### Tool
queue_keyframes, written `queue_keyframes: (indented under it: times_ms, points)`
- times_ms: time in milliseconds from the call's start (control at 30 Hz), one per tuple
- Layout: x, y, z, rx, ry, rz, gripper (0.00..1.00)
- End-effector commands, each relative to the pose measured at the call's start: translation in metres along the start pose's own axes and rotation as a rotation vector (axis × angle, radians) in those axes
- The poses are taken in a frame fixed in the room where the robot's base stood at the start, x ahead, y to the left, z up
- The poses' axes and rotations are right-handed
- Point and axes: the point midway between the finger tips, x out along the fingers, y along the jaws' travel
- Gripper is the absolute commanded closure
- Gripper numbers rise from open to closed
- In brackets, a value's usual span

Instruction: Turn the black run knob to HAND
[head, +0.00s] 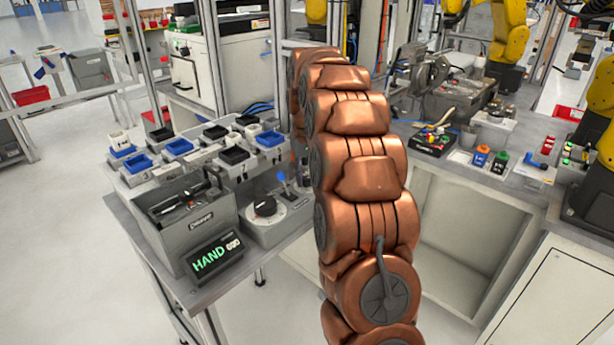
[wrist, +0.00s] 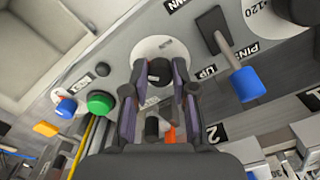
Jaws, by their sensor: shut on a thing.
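In the wrist view, my gripper (wrist: 158,95) has its two dark fingers on either side of a black knob (wrist: 160,70), shut on it. The knob stands on a round white dial plate (wrist: 172,45) on a grey panel. The fingers hide much of the knob, and I cannot read its pointer. In the head view, my copper arm hides the gripper and this knob. A small dark display (head: 216,257) there reads HAND in green.
A blue-tipped lever (wrist: 243,80) stands right of the gripper. A green button (wrist: 100,103) is to its left. Another black knob (head: 264,206) sits on the box near the display. A grey bin (head: 193,225) and several small trays (head: 180,147) crowd the bench.

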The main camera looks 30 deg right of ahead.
Motion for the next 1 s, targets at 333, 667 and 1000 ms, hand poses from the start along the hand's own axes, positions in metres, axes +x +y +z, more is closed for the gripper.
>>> queue_keyframes:
  times_ms: [333, 667, 1000]
  points:
    - [-0.003, 0.0, -0.002, 0.001, 0.008, 0.0, 0.6]
    - [-0.001, 0.0, -0.001, 0.001, 0.003, 0.0, 0.49]
    - [-0.021, 0.0, -0.001, 0.001, 0.004, 0.0, 0.49]
